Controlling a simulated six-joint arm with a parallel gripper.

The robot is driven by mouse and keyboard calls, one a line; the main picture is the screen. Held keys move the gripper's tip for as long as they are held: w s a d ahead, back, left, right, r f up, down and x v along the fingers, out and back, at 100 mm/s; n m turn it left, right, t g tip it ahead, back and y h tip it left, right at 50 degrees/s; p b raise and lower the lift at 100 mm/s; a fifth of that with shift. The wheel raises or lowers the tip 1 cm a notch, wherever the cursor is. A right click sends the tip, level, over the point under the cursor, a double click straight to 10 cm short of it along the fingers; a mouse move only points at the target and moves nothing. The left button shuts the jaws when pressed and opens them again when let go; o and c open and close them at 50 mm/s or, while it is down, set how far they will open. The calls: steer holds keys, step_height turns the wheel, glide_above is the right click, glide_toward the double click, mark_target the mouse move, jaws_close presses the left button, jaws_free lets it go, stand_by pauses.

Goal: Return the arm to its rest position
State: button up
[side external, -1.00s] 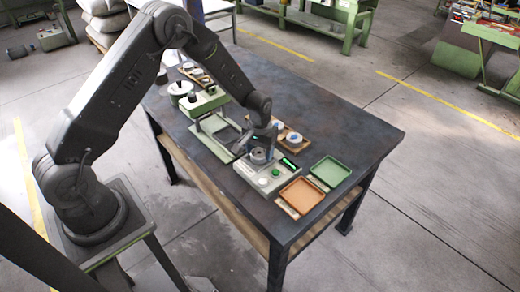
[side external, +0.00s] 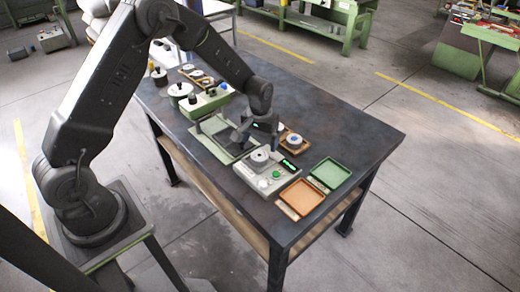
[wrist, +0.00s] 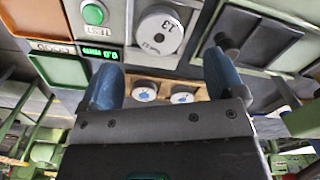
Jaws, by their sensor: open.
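My gripper (side external: 247,136) is above the dark workbench (side external: 350,130), over the near end of the green-framed fixture (side external: 222,140) and beside the grey tester (side external: 272,178). In the wrist view my gripper (wrist: 160,75) shows two blue fingers spread apart with nothing between them. A grey disc (side external: 259,156) sits on the tester; in the wrist view this disc (wrist: 160,32) bears a number that looks like 13. The tester has a green button (wrist: 93,13) and a lit green display (wrist: 98,52).
An orange tray (side external: 301,198) and a green tray (side external: 330,173) lie at the bench's right end. A wooden holder with discs (side external: 291,141) stands behind the tester. The bench's back right is clear.

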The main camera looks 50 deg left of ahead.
steer(key=s+d+r+t, duration=0.1)
steer(key=s+r, duration=0.1)
steer(key=r, duration=0.7)
steer(key=s+d+r, duration=0.1)
steer(key=s+r, duration=0.1)
steer(key=r, duration=0.6)
steer(key=s+d+r+m+t, duration=0.1)
steer(key=s+r, duration=0.3)
steer(key=s, duration=0.7)
steer(key=s+d+r+m+t, duration=0.2)
steer(key=s+r, duration=0.3)
steer(key=s, duration=0.6)
steer(key=shift+r+m+t, duration=0.2)
steer(key=shift+m+t, duration=0.5)
steer(key=shift+t, duration=0.1)
steer(key=shift+d, duration=0.1)
